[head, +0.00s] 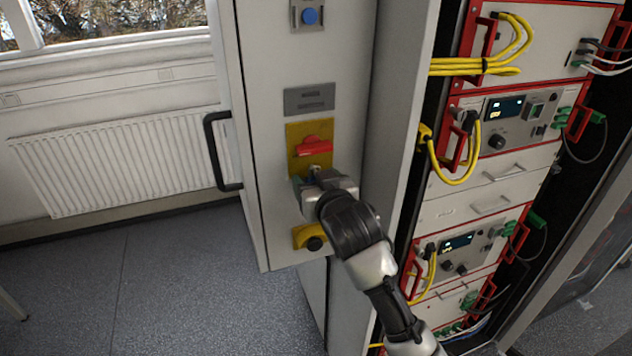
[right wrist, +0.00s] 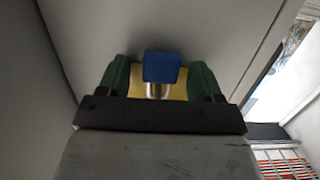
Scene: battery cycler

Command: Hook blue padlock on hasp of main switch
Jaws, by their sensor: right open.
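The main switch is a red handle (head: 313,146) on a yellow plate (head: 295,132) on the front of the grey cabinet. My right gripper (head: 314,177) is just below the red handle, in front of the plate's lower part. In the right wrist view the blue padlock (right wrist: 161,67) is between the two green fingertips of my right gripper (right wrist: 160,80). The fingers are open, with gaps on both sides of the padlock. Its metal shackle (right wrist: 157,90) shows against yellow. In the head view my gripper hides the padlock's body and the hasp, so I cannot tell how the shackle sits.
A yellow box with a black knob (head: 315,243) is below my gripper. A black door handle (head: 215,150) juts out at the cabinet's left edge. A blue button (head: 309,16) is above. A rack with yellow cables (head: 480,68) stands to the right. The floor (head: 130,280) at left is clear.

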